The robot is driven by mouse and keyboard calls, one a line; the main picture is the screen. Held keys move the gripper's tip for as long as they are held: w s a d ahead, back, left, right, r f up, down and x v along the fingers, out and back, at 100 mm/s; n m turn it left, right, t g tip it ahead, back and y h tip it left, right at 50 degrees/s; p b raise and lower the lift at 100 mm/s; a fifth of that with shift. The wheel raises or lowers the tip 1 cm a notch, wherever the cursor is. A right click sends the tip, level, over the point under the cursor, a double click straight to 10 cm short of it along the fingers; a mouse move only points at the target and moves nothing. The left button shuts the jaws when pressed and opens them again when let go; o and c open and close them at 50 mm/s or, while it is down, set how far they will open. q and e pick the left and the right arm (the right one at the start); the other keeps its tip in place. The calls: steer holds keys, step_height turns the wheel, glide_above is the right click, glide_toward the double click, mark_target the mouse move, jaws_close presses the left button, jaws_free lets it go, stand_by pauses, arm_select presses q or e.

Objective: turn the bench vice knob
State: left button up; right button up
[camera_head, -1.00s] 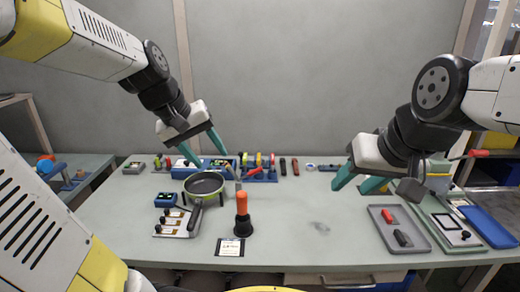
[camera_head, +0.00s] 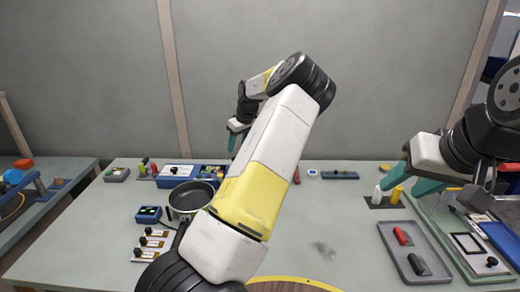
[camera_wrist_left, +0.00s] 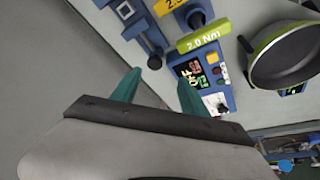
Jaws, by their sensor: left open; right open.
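In the left wrist view, a blue fixture with a grey bar (camera_wrist_left: 136,26) and a round black knob (camera_wrist_left: 154,62) lies near the wall; it looks like the bench vice, but I cannot be sure. My left gripper (camera_wrist_left: 158,92) is open and empty, its teal fingertips just short of the knob, one on either side in the picture. In the head view, my left gripper (camera_head: 235,137) shows small near the wall, partly behind my own arm, which also hides the fixture. My right gripper (camera_head: 416,172) is open and empty above the right of the table.
A blue device with a display (camera_wrist_left: 198,75) and a green "2.0 Nm" handle (camera_wrist_left: 204,37) lie close to my left fingers. A grey tray (camera_head: 388,244) holds red and black pieces at right. The table's middle front is largely clear.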

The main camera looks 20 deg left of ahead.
arm_select(q)
steer(key=x, duration=0.4)
steer(key=w+x, duration=0.1)
steer(key=x, duration=0.3)
steer(key=shift+w+d, duration=0.15)
jaws_close()
